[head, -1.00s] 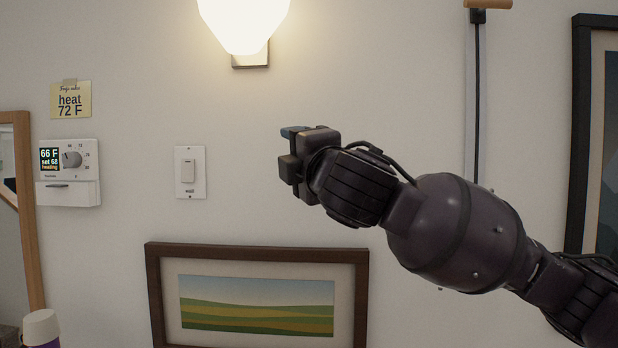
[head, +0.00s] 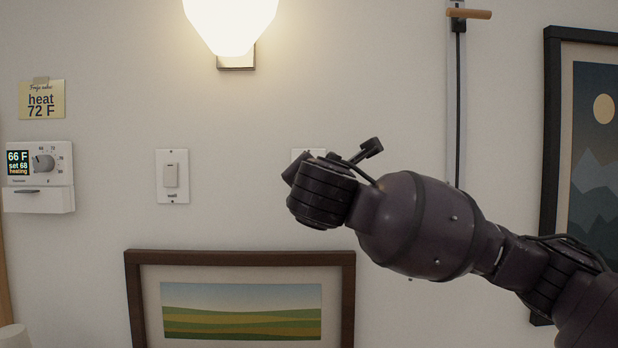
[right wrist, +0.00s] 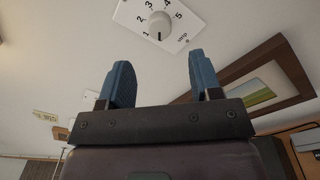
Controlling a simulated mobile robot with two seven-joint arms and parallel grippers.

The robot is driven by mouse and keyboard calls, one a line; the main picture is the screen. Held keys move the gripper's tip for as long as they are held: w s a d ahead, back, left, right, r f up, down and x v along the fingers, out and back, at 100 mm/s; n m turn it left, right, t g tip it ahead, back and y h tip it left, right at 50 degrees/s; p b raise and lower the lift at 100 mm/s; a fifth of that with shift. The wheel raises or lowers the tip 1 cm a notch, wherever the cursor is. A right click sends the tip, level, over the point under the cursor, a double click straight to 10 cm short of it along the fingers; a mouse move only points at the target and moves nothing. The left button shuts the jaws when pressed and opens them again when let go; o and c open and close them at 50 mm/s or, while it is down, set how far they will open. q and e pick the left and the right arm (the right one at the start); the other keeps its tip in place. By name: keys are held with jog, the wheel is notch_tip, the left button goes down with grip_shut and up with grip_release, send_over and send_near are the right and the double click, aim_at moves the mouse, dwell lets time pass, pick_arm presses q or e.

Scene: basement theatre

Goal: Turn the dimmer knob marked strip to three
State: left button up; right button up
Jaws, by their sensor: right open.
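The dimmer knob (right wrist: 159,25) is a round pale knob on a white plate (right wrist: 182,38) marked 1 to 5, with a small label that seems to read strip. Its dark pointer line sits towards the bottom of the picture, short of the 1. In the head view only the top edge of a white plate (head: 306,153) shows behind my right arm. My right gripper (right wrist: 160,76) is open and empty, its two blue fingers apart from the knob, which lies ahead of the gap. In the head view the wrist hides most of this gripper (head: 297,169). My left gripper is out of view.
A framed landscape (head: 240,258) hangs below. A lit lamp (head: 232,22) is above, and a dark-framed picture (head: 552,130) at right.

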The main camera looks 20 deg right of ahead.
jog(key=x, duration=0.7)
jog(key=shift+w+p, duration=0.2)
jog(key=shift+p, duration=0.15)
jog(key=c, duration=0.9)
jog(key=shift+c, duration=0.2)
